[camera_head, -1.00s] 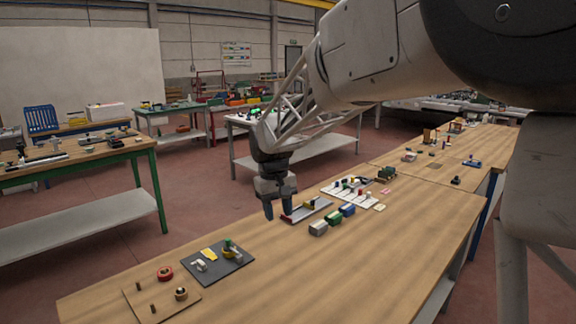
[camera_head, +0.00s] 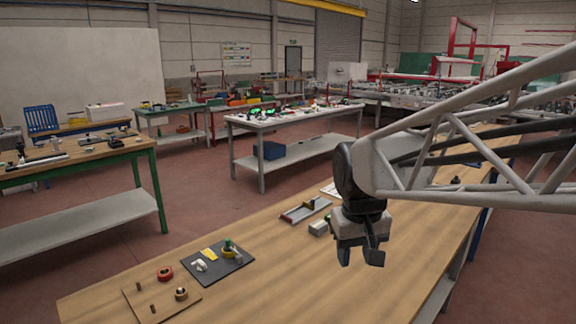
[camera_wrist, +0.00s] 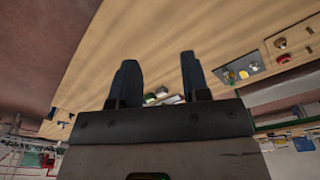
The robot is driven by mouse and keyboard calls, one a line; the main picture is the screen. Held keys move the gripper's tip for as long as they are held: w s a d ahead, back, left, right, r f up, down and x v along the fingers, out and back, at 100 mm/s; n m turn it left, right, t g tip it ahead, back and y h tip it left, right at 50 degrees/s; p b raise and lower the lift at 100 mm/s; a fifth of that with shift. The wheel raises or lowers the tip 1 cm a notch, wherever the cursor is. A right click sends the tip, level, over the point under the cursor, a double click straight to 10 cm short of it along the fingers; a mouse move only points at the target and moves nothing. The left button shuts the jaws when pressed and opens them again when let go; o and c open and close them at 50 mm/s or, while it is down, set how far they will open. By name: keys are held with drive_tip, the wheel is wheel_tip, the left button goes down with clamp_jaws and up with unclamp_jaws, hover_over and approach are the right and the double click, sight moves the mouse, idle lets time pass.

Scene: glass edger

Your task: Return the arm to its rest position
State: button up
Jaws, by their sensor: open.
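My gripper (camera_head: 361,252) hangs over the wooden workbench (camera_head: 290,285) in the head view, its fingers apart with nothing between them. In the wrist view my gripper (camera_wrist: 157,75) also shows two dark fingers spread apart, with the bench top beyond them. My arm reaches in from the right side of the head view and covers part of the bench behind it.
A dark mat (camera_head: 218,262) with small parts and a wooden board (camera_head: 162,300) with pegs and rings lie at the bench's near left. A grey tray (camera_head: 305,210) and a light block (camera_head: 319,228) lie left of my gripper. The front bench surface is clear.

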drive_tip(key=s+d+f+m, duration=0.1)
drive_tip(key=s+d+f, duration=0.1)
drive_tip(key=s, duration=0.5)
drive_tip(key=s+d+f+m+t, duration=0.1)
drive_tip(key=s+d+f, duration=0.2)
drive_tip(key=s, duration=0.5)
drive_tip(key=shift+s+d+t, duration=0.25)
drive_tip(key=shift+d+t, duration=0.05)
idle(1.0)
